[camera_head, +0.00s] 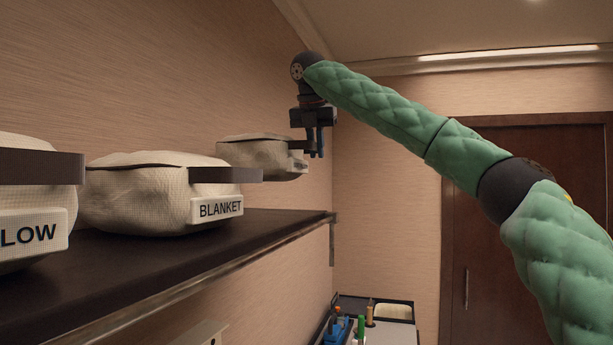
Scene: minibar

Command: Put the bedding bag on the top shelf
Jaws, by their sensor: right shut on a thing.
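A cream bedding bag (255,155) with a dark strap hangs from my right gripper (316,148), which is shut on its strap side. The bag is near the far end of the dark top shelf (150,260), and its underside appears above the shelf surface. Its label is turned mostly away and cannot be read. A bag labelled BLANKET (150,200) sits on the shelf, nearer to me. A bag whose label ends in LOW (30,240) sits at the left edge, partly cut off. My left gripper is not in view.
The wall stands behind the shelf, and the shelf's metal front rail (190,288) ends at a bracket (332,240). Free shelf surface lies right of the BLANKET bag. A dark tray with bottles (361,325) is below. A wooden door (520,240) is at right.

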